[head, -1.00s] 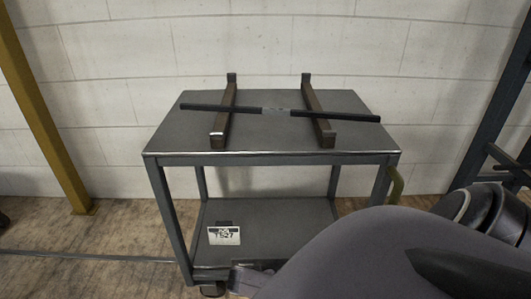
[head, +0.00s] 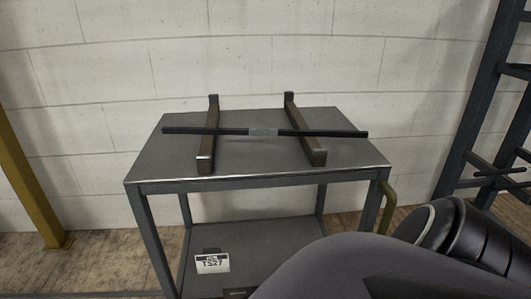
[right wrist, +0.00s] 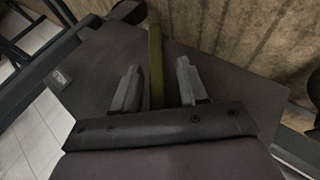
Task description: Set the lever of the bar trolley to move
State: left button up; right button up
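The bar trolley (head: 150,172) is a grey two-shelf cart against the wall in the head view. An olive-green bent lever (head: 387,207) is at its right front leg; its lower end is hidden behind my right arm. In the right wrist view an olive-green bar (right wrist: 156,68), apparently this lever, runs lengthwise between the fingers of my right gripper (right wrist: 158,85). The fingers are apart, with a gap on each side of the bar. My right gripper is hidden in the head view. My left gripper is in neither view.
A dark bar (head: 205,131) lies across two brown supports on the trolley's top. A numbered label (head: 212,263) is on the lower shelf. A yellow post (head: 28,185) stands at left and a dark rack (head: 478,110) at right. The floor left of the trolley is clear.

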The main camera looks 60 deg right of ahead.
pick_arm(q)
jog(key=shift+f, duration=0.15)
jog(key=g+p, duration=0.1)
jog(key=p, duration=0.2)
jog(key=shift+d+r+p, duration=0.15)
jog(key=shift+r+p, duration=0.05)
jog(key=shift+p, duration=0.1)
pick_arm(e)
jog(key=v, duration=0.7)
jog(key=shift+a, duration=0.1)
